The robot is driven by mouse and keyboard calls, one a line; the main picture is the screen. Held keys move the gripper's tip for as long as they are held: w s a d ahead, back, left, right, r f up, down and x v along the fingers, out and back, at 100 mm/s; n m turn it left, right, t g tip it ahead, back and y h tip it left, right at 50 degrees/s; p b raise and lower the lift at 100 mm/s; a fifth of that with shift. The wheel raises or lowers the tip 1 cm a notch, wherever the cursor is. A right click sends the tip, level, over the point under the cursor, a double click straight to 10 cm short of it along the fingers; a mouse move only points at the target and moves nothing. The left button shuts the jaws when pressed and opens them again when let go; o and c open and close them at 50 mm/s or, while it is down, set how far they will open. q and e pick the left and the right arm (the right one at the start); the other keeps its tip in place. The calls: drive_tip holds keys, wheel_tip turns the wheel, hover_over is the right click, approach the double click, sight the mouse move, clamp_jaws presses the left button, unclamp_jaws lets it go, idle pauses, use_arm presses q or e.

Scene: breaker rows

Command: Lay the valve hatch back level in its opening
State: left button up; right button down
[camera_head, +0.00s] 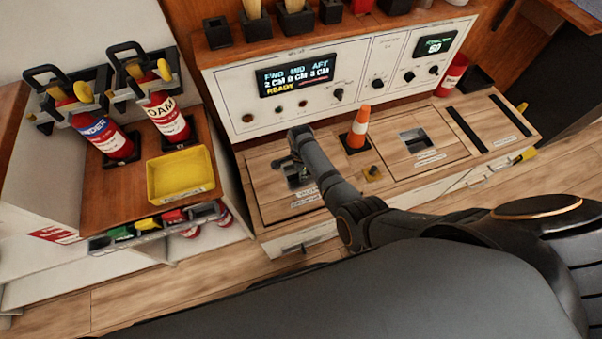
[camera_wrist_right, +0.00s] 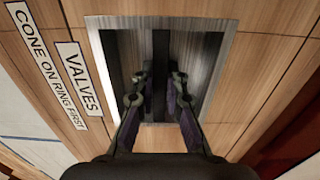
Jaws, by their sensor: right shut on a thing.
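The valve hatch (camera_head: 266,196) is a wooden panel in the bench top at centre left. It looks level or nearly so in its opening; a small tilt cannot be told. It also shows in the right wrist view (camera_wrist_right: 245,80), with a "VALVES / CONE ON RING FIRST" label (camera_wrist_right: 83,78) beside a metal recessed pull (camera_wrist_right: 215,30). My right gripper (camera_head: 290,163) reaches down into this recess. My left gripper is not in view.
An orange cone (camera_head: 359,128) stands right of the hatch, near a yellow fitting (camera_head: 374,174). A second hatch (camera_head: 439,157) lies further right. A control panel (camera_head: 300,90) rises behind. A yellow tray (camera_head: 180,175) and extinguishers (camera_head: 166,116) stand left.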

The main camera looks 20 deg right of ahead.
drive_tip(key=shift+w+f+b, duration=0.1)
drive_tip(key=shift+f+b, duration=0.45)
drive_tip(key=shift+f, duration=0.15)
drive_tip(key=c, duration=1.3)
unclamp_jaws()
drive_tip(key=shift+s+f, duration=0.1)
drive_tip(key=shift+s, duration=0.1)
wheel_tip(320, 180, up, 12)
drive_tip(key=shift+r, duration=0.1)
drive_tip(key=shift+w, duration=0.1)
